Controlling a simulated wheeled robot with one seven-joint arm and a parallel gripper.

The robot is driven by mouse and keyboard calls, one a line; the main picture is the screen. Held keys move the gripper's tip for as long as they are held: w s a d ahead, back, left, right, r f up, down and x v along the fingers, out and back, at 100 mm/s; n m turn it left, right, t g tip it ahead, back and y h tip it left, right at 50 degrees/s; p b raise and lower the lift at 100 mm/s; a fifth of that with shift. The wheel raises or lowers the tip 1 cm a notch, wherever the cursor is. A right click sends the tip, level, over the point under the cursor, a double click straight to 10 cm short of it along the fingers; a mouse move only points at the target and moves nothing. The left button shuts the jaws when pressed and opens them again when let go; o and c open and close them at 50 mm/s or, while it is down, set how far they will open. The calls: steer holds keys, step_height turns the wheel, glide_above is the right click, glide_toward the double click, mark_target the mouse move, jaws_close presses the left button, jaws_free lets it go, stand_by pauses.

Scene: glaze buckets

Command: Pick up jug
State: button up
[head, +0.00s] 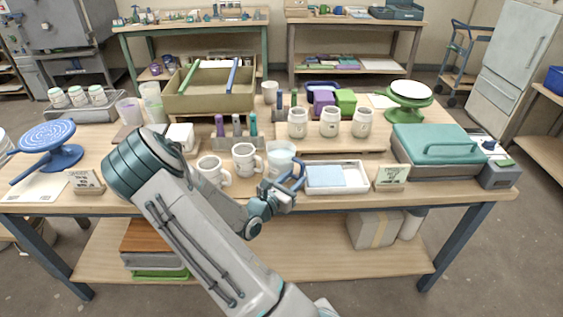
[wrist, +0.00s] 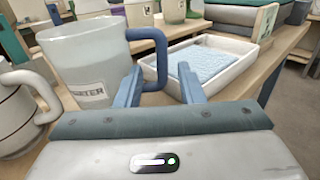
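The jug (wrist: 85,62) is translucent pale grey with a blue handle (wrist: 161,60) on its right and a partly readable label ending in "TER". It stands upright near the table's front edge, and in the head view the jug (head: 281,152) is right of the mugs. My gripper (wrist: 160,80) is open, its two blue fingers spread. The handle's outer bar shows between the fingertips; I cannot tell whether either finger touches it. In the head view my gripper (head: 284,190) is at the jug's front right, partly hiding the handle.
A white tray (head: 352,188) with a blue cloth (head: 328,177) lies just right of the jug. White mugs (head: 210,172) (head: 244,159) stand close on its left. Lidded jars (head: 330,122) stand behind on a board. A small sign (head: 391,177) and a teal-lidded case (head: 428,142) are further right.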

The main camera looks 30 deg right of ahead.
mark_target(303, 164)
steer(key=x, duration=0.4)
steer(key=shift+d, duration=0.3)
jaws_close()
steer(key=shift+r, duration=0.15)
steer(key=shift+r, duration=1.75)
steer(key=shift+s+r, duration=0.2)
steer(key=shift+r, duration=0.05)
steer(key=s+d+r+p, duration=0.2)
steer(key=s+r, duration=0.4)
steer(key=s, duration=0.4)
steer(key=shift+s+d+r+p, duration=0.3)
steer(key=shift+r+p, duration=0.05)
steer(key=shift+p, duration=0.3)
